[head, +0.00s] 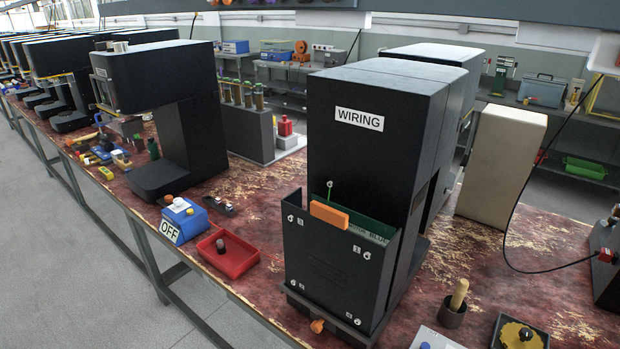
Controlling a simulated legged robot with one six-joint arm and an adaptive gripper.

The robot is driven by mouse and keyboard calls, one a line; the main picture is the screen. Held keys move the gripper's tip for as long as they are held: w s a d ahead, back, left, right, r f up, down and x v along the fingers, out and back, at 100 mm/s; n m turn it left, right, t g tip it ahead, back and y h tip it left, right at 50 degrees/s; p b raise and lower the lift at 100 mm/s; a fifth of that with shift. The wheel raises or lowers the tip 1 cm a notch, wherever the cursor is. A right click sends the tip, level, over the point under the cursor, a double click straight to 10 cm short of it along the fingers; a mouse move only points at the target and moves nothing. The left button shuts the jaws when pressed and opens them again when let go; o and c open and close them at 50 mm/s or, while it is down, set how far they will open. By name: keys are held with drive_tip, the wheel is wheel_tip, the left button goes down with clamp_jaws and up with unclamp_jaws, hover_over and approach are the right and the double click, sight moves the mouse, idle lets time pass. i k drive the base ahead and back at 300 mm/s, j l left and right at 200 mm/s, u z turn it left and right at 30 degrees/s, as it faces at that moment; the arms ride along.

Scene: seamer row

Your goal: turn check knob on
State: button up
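No knob in the head view carries a readable "check" label, so I cannot tell which one is the check knob. A blue box (184,222) with a white button on top and an "OFF" label (170,232) sits near the bench's front edge. A small orange knob (317,326) sticks out at the foot of the black "WIRING" machine (376,130). My gripper is not in view.
A red tray (228,262) with a dark round piece stands left of the "WIRING" machine. A dark cup with a wooden handle (452,312) stands to its right. More black machines (160,80) line the worn red bench. Grey floor (60,265) lies open at the left.

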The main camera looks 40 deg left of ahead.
sight(177, 202)
drive_tip(key=j+u, duration=0.15)
drive_tip(key=u, duration=0.35)
drive_tip(key=j+u, duration=0.15)
drive_tip(key=u, duration=0.3)
drive_tip(key=l+u, duration=0.1)
drive_tip(key=u, duration=0.8)
drive_tip(key=k+l+u, duration=0.1)
drive_tip(key=u, duration=0.35)
drive_tip(key=i+j+z, duration=0.2)
drive_tip(key=i+j, duration=0.45)
drive_tip(key=i, duration=0.2)
drive_tip(key=i+j+z, duration=0.2)
drive_tip(key=i+j, duration=0.55)
drive_tip(key=i+j+z, duration=0.15)
drive_tip(key=i+j, duration=0.6)
drive_tip(key=j, duration=0.25)
